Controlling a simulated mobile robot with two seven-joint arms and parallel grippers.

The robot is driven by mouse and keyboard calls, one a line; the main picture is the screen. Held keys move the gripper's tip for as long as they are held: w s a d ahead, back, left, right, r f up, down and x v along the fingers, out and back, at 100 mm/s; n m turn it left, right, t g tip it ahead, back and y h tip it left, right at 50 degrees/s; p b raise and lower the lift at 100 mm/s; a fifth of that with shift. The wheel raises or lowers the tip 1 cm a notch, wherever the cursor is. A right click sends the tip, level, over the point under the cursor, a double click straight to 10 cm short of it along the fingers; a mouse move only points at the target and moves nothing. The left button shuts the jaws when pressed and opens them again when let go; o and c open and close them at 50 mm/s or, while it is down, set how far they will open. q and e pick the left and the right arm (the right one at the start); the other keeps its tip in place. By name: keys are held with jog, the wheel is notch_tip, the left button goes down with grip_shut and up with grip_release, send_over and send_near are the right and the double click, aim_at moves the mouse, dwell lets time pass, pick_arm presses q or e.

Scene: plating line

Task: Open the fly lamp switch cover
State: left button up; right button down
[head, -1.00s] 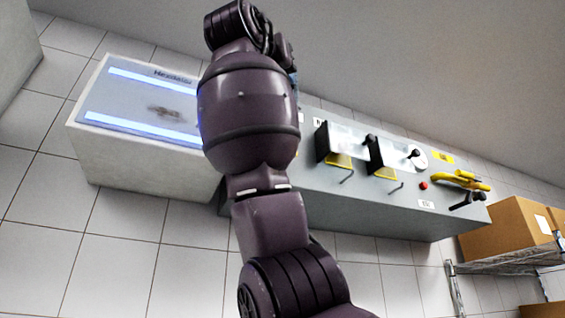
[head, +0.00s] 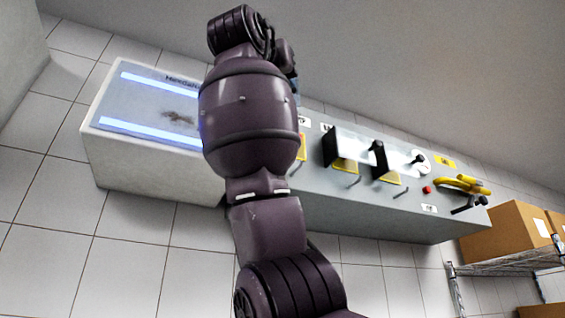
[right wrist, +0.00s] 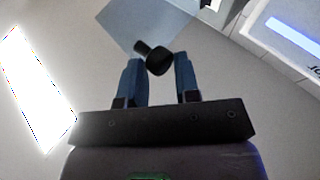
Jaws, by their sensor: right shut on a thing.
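In the right wrist view my right gripper (right wrist: 158,72) is shut on a black knob (right wrist: 155,58) between its two blue fingers. A translucent bluish plate (right wrist: 140,22), apparently the switch cover, adjoins the knob. In the head view my arm stands in front of the left part of the grey switch panel (head: 330,205) and hides the gripper and the held cover. The fly lamp (head: 135,165), a white box with two glowing blue tubes, is at the left. My left gripper is in neither view.
Two more clear covers with black knobs (head: 377,146) (head: 418,159) stand on the panel right of my arm. Yellow handles (head: 460,184) and a red button (head: 427,190) are farther right. Cardboard boxes (head: 505,235) sit on a wire shelf at the far right.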

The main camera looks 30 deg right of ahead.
jog(key=shift+w, duration=0.4)
jog(key=c, duration=1.2)
grip_release()
jog(key=shift+c, duration=0.2)
jog(key=o, duration=0.3)
jog(key=shift+w+f, duration=0.1)
jog(key=shift+w, duration=0.3)
jog(key=shift+s, duration=0.1)
jog(key=shift+f, duration=0.1)
jog(key=b+v, duration=0.1)
jog(key=v, duration=0.2)
jog(key=b+v, duration=0.1)
jog(key=v, duration=0.3)
jog(key=b+v, duration=0.1)
jog(key=v, duration=0.3)
jog(key=shift+s+d+r, duration=0.1)
jog(key=shift+s+r, duration=0.15)
jog(key=shift+s, duration=0.1)
